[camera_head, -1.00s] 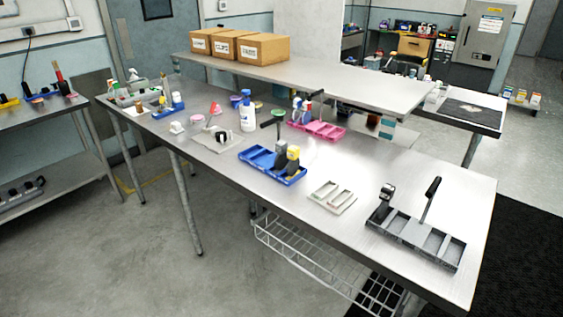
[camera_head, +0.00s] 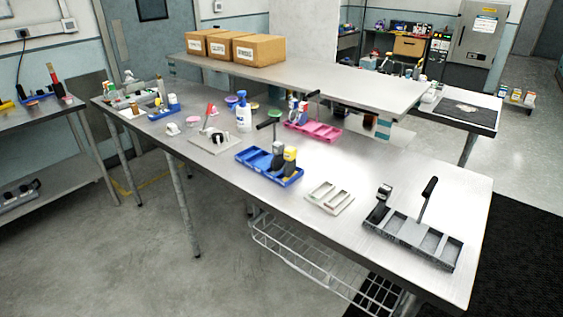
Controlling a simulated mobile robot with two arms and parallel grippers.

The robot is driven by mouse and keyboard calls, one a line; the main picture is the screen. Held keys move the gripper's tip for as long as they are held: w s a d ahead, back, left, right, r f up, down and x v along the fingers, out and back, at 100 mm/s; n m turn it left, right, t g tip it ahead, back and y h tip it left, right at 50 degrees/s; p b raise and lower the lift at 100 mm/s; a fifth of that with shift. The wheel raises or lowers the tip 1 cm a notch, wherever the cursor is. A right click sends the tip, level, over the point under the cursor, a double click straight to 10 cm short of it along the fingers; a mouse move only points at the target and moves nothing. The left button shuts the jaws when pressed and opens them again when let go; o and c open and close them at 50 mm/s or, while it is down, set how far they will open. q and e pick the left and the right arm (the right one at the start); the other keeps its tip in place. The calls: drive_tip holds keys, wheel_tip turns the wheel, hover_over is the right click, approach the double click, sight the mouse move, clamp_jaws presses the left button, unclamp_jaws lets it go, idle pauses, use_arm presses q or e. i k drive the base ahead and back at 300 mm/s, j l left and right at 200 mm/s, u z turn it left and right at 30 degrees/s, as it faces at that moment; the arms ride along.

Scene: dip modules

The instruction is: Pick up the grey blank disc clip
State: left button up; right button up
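I cannot single out the grey blank disc clip for certain at this size. A dark grey compartment tray (camera_head: 409,231) sits at the table's right end, with a small dark upright item (camera_head: 381,201) at its left and a black-handled piece (camera_head: 427,197) standing in it. A pale flat holder (camera_head: 330,197) with two slots lies left of it. A grey plate (camera_head: 203,142) farther left carries a small black and white item (camera_head: 216,134). Neither of my grippers is in view.
The steel table (camera_head: 300,225) also holds a blue tray (camera_head: 255,157), a pink tray (camera_head: 325,131) and a white-and-blue bottle (camera_head: 243,115). A raised shelf (camera_head: 300,82) with cardboard boxes (camera_head: 258,50) runs along the back. Bare tabletop lies between the trays. Floor is open in front.

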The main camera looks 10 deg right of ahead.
sight(277, 163)
drive_tip(key=i+j+z, duration=0.15)
drive_tip(key=i+z, duration=0.2)
drive_tip(key=z, duration=0.15)
drive_tip(key=i+j+z, duration=0.3)
drive_tip(key=z, duration=0.2)
drive_tip(key=i+j+z, duration=0.2)
drive_tip(key=j+z, duration=0.25)
